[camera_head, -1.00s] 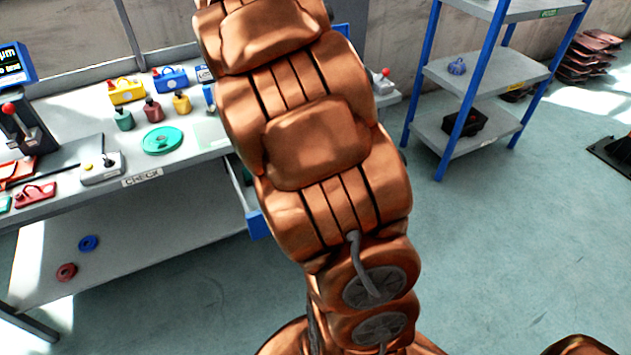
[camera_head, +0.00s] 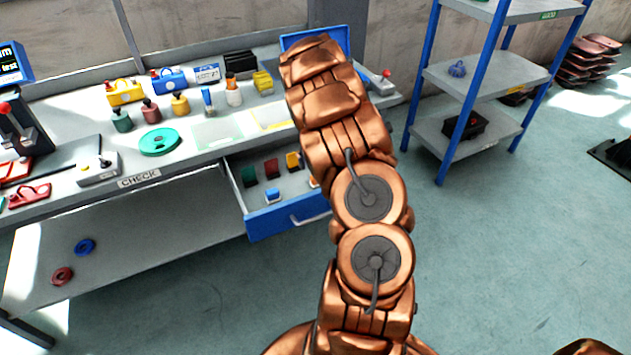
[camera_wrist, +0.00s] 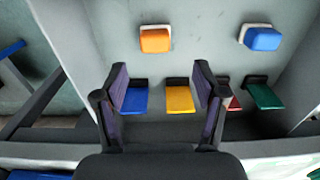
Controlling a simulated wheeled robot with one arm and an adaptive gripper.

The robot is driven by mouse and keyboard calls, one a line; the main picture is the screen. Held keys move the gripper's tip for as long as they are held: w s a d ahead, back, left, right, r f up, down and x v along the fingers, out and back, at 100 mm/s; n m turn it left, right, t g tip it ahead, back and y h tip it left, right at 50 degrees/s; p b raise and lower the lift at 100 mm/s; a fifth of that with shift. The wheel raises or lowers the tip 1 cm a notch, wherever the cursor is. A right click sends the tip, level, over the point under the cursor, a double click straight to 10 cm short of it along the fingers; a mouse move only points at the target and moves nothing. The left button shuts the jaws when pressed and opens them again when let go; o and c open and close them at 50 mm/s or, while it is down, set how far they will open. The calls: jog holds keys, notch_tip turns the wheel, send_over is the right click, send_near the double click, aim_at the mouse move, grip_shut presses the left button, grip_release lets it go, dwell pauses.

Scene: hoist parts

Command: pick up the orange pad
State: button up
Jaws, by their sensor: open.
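The orange pad (camera_wrist: 155,40) lies in the open drawer, with a white part along its far edge in the wrist view. The arm hides it in the head view. My gripper (camera_wrist: 160,88) is open and empty over the drawer. Its fingers point toward a blue pad (camera_wrist: 134,99) and a yellow pad (camera_wrist: 180,98), which show between them; the orange pad is beyond the fingertips, toward the top of the wrist view. In the head view my gripper is hidden behind my arm.
The blue-fronted drawer (camera_head: 273,225) is pulled out under the bench. It also holds another blue pad (camera_wrist: 262,38), a red pad (camera_head: 271,168) and a green pad (camera_head: 249,176). Bottles and boxes crowd the bench top (camera_head: 90,200). A blue-framed shelf (camera_head: 450,130) stands at right.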

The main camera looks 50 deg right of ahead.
notch_tip(320, 180, down, 2)
jog(key=f+p, duration=0.1)
jog(key=f, duration=0.2)
jog(key=shift+s+d+f+p, duration=0.15)
jog(key=shift+s+f+p, duration=0.2)
jog(key=shift+s, duration=0.05)
jog(key=shift+f, duration=0.65)
jog(key=c, duration=1.1)
